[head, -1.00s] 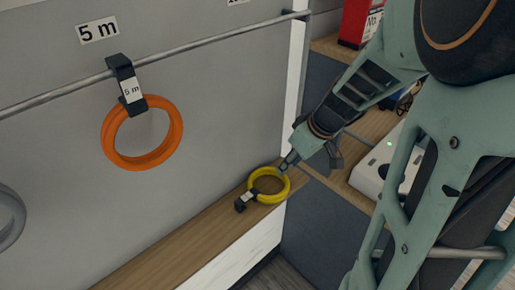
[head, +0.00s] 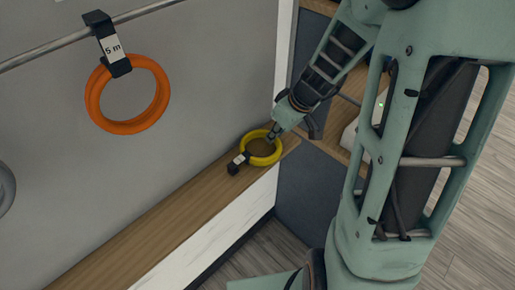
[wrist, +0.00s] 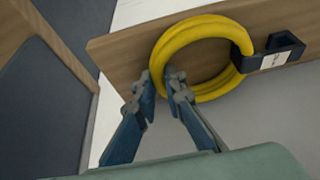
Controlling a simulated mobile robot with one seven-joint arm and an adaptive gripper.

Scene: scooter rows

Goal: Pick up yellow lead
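The yellow lead (head: 262,160) is a coiled ring with a black holder and white label. It lies on a wooden ledge (head: 195,205) near its right end. My gripper (head: 270,137) is at the far right side of the ring, pointing down onto it. The black holder (wrist: 283,48) is at the ring's other side, away from the fingers.
An orange coil (head: 128,125) labelled 5 m hangs from a metal rail (head: 60,42) on the grey wall panel. A grey coil shows at the left edge. A dark panel and a white device stand right of the ledge. Wooden floor shows below.

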